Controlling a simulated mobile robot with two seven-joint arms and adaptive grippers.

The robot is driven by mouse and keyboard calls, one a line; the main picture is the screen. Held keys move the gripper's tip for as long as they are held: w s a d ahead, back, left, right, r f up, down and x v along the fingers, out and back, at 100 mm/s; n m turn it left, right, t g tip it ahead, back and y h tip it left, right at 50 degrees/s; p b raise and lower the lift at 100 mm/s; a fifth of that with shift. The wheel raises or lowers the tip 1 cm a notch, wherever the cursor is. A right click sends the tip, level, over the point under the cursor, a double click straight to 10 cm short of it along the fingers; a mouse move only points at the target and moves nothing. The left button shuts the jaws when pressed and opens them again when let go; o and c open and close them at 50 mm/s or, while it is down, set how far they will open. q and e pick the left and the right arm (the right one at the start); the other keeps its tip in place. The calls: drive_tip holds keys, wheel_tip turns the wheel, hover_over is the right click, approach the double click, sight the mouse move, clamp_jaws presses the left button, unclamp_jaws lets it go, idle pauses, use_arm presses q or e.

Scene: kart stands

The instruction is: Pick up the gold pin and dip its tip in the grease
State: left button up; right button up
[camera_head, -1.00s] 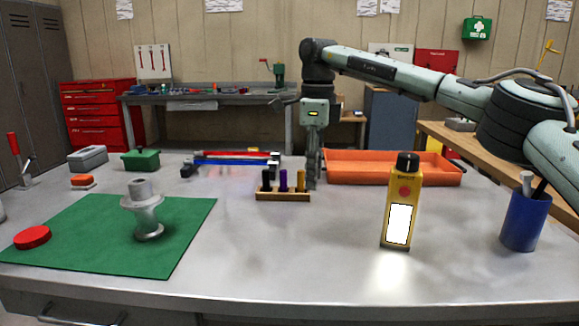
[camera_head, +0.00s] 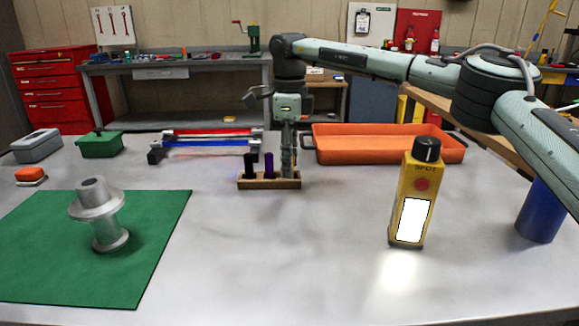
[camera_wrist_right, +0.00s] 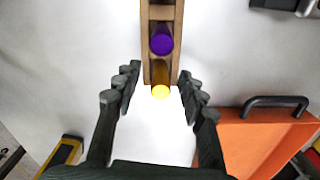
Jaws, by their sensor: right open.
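The gold pin (camera_wrist_right: 160,82) stands at the end of a small wooden rack (camera_head: 250,185), beside a purple pin (camera_wrist_right: 161,40). My right gripper (camera_head: 288,168) points down at the rack's right end and hides the gold pin in the head view. In the right wrist view the open fingers (camera_wrist_right: 158,98) lie on either side of the gold pin, with gaps to both sides. A black pin (camera_head: 252,164) stands at the rack's left. I cannot make out any grease. My left gripper is out of view.
An orange tray (camera_head: 385,158) lies right of the rack. A yellow box with a black knob (camera_head: 405,195) stands front right, near a blue cup (camera_head: 538,215). A grey flanged part (camera_head: 97,205) stands on a green mat (camera_head: 150,235). A green box (camera_head: 100,145) sits back left.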

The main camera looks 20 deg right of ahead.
drive_tip(key=shift+f, duration=0.45)
drive_tip(key=shift+c, duration=0.2)
clamp_jaws()
drive_tip(key=shift+r, duration=0.1)
